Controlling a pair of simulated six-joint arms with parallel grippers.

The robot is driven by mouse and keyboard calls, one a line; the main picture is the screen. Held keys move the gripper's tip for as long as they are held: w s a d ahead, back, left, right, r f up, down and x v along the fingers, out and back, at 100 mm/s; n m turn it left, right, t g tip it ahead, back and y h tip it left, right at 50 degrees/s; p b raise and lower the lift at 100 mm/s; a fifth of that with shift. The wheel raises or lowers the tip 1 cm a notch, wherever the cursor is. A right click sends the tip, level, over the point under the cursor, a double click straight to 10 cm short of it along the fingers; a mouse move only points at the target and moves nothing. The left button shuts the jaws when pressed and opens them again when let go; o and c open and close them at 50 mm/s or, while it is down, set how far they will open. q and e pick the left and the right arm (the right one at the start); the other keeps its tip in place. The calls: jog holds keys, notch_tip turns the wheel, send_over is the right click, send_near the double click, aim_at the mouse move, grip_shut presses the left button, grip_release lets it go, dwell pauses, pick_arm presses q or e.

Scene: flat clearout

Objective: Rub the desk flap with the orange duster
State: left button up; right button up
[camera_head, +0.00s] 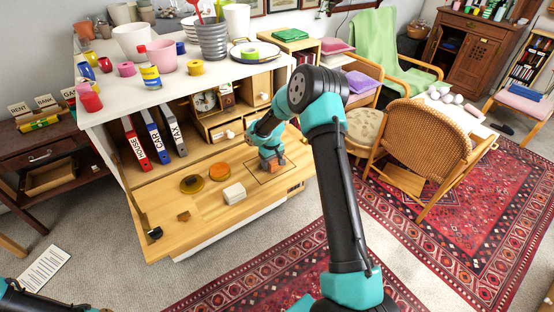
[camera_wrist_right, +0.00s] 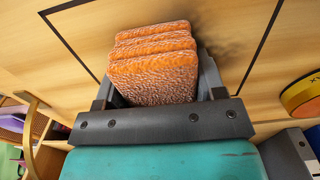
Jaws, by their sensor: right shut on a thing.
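The orange duster (camera_wrist_right: 152,75) is a folded, fuzzy block between the fingers of my right gripper (camera_wrist_right: 158,85), which is shut on it. In the head view my right gripper (camera_head: 272,163) points down over the wooden desk flap (camera_head: 215,210), with the duster (camera_head: 274,168) at its tip. The duster is within or at the dark square outline drawn on the flap; whether it touches the wood I cannot tell. My left arm shows only at the bottom left corner of the head view, and its gripper jaws are not seen.
On the flap lie a round orange-topped tin (camera_head: 219,172), a round dark yellow tin (camera_head: 192,184), a pale block (camera_head: 234,193) and a small brown piece (camera_head: 184,216). Red, blue and grey binders (camera_head: 155,137) stand behind. A wicker chair (camera_head: 425,140) stands to the right.

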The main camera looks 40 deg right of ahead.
aim_at(252, 170)
jog(key=shift+w+a, duration=0.15)
jog(key=shift+a, duration=4.1)
jog(key=shift+w+d, duration=0.1)
jog(key=shift+w, duration=1)
jog(key=shift+s+d, duration=0.1)
jog(key=shift+d, duration=2.2)
jog(key=shift+s+d, duration=0.15)
jog(key=shift+d, duration=2.5)
jog(key=shift+s+d, duration=0.1)
jog(key=shift+d, duration=2.5)
notch_tip(252, 170, up, 8)
jog(key=shift+r, duration=0.1)
